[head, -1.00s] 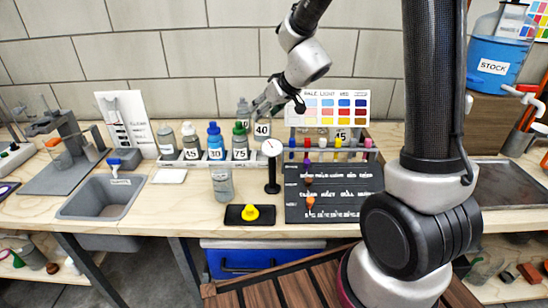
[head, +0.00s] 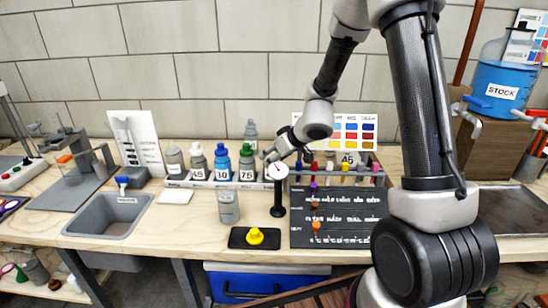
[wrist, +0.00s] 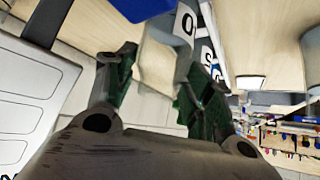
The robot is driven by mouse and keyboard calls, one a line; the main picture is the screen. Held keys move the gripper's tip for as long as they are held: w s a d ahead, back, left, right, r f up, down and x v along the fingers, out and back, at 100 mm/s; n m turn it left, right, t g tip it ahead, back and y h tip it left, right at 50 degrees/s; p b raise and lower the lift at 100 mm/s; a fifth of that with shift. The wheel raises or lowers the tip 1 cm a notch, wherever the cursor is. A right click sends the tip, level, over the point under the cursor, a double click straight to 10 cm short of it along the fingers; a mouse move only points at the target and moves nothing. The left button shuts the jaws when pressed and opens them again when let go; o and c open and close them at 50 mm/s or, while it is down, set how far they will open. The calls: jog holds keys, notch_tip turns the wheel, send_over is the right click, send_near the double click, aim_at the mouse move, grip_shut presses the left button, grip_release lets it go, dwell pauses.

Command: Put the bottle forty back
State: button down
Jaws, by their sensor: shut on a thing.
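My gripper (head: 268,157) is low at the right end of the bottle rack (head: 190,184), just behind the round dial gauge (head: 277,171). It is shut on bottle forty, which is mostly hidden by the gripper and the gauge; its label cannot be read now. The rack holds a grey-capped bottle (head: 174,161), a white one (head: 197,160), a blue one (head: 222,161) and a green-capped one (head: 247,163) above the 75 label. In the wrist view the two fingers (wrist: 158,85) stand apart, with rack labels beyond them.
Another grey-capped bottle (head: 251,130) stands behind the rack. A rack of coloured vials (head: 335,172) and a dark board (head: 335,235) lie right; a sink (head: 110,212) lies left.

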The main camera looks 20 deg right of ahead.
jog(key=shift+f, duration=0.2)
jog(key=shift+f, duration=0.15)
jog(key=c, duration=0.6)
grip_release()
